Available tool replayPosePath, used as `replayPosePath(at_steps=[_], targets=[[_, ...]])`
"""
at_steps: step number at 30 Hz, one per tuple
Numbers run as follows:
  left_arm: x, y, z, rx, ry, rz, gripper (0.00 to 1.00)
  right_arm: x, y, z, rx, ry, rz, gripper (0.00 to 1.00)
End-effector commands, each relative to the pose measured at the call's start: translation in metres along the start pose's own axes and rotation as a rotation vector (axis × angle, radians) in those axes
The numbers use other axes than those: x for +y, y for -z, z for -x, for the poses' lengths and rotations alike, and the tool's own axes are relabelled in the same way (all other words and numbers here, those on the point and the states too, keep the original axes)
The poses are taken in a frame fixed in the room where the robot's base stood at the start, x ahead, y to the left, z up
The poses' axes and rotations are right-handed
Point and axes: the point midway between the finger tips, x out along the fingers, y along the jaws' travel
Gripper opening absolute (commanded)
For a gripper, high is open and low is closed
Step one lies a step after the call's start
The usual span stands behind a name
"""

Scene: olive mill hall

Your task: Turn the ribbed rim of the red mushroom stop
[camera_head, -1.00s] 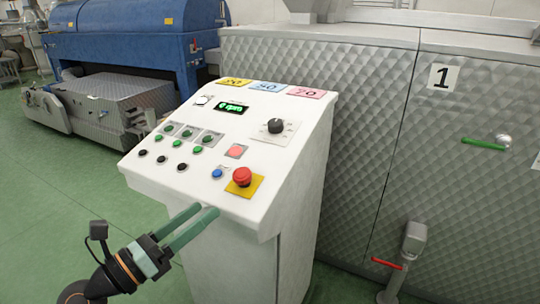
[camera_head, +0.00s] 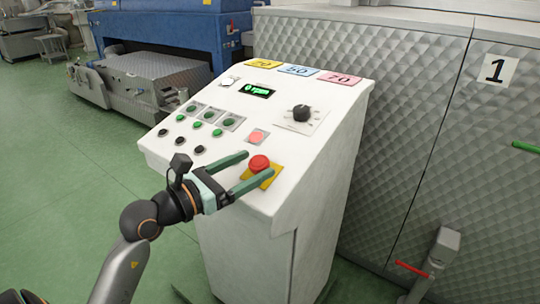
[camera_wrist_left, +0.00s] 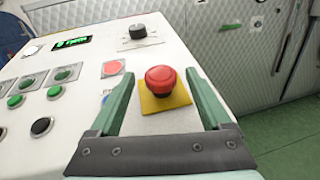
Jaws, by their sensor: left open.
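The red mushroom stop (camera_head: 259,163) sits on a yellow square plate (camera_head: 272,178) at the lower right of the white sloped control panel (camera_head: 300,178). In the left wrist view the red stop (camera_wrist_left: 160,79) is near the middle, upright on its yellow plate (camera_wrist_left: 178,98). My left gripper (camera_head: 256,164) is open, with its two green fingers reaching toward the stop. In the wrist view the fingers (camera_wrist_left: 160,92) stand on either side of the stop with gaps, not touching it. Ribs on its rim are too small to make out. My right gripper is not in view.
A flat red square button (camera_head: 258,136), a black rotary knob (camera_head: 301,113) and several green and black buttons (camera_head: 208,117) share the panel. A quilted metal cabinet (camera_head: 430,110) stands to the right. Green floor (camera_head: 90,200) is free at left.

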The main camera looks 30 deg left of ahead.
Motion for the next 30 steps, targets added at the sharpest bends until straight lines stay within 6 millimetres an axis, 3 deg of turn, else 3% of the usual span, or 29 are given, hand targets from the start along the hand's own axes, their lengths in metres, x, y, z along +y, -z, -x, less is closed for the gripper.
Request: replayPosePath(at_steps=[3,9,22,30], targets=[[0.000,-0.003,-0.022,-0.003,0.001,0.002,0.81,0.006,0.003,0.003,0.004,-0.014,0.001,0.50],[0.000,-0.001,-0.047,-0.002,0.001,0.002,0.81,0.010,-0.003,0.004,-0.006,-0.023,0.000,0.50],[-0.001,0.000,-0.057,-0.001,0.001,0.000,0.81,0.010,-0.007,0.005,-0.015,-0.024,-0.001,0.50],[-0.001,0.000,-0.056,-0.001,0.001,0.000,0.52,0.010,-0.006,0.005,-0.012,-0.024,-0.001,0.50]])
